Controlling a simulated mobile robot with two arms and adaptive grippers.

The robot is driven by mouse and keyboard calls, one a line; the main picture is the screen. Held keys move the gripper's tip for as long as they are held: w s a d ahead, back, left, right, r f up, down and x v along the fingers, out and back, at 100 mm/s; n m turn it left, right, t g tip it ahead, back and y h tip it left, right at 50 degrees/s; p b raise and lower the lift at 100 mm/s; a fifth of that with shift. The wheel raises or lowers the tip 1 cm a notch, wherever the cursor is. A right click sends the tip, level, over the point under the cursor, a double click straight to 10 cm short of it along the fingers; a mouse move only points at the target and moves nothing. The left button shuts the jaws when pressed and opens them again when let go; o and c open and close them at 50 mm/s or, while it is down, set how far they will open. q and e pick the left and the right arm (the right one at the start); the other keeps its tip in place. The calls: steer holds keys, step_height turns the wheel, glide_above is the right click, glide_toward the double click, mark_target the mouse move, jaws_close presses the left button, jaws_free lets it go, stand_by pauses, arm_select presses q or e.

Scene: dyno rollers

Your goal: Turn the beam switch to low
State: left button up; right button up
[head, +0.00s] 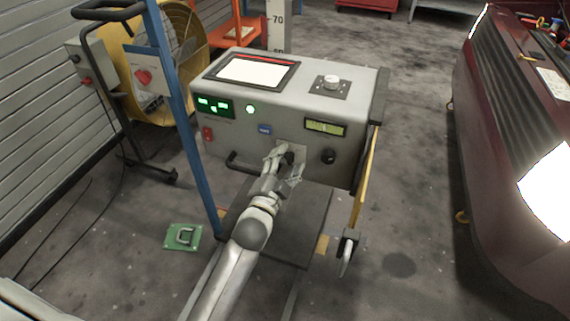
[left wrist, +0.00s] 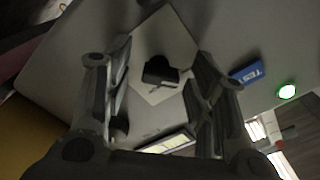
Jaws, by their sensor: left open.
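The grey console (head: 225,148) stands on a cart in front of me. A black knob (left wrist: 160,70), which looks like the beam switch, sits on a pale square plate (left wrist: 150,95) on its front face. My left gripper (head: 284,160) is at this plate and hides most of the knob in the head view. In the left wrist view its open fingers stand on either side of the knob, with gaps visible between. I cannot read the marks on the plate. My right gripper is not in view.
A blue TEST button (head: 264,129), a small display (head: 325,127) and another black knob (head: 328,156) are close to the gripper. A black handle (head: 240,163) juts out at lower left. A dark red car (head: 500,130) stands right; a yellow fan (head: 165,60) stands behind left.

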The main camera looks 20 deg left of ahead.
arm_select(q)
steer(key=shift+s, duration=0.15)
steer(key=s, duration=1.1)
steer(key=shift+s+a, duration=0.25)
steer(key=shift+s, duration=0.1)
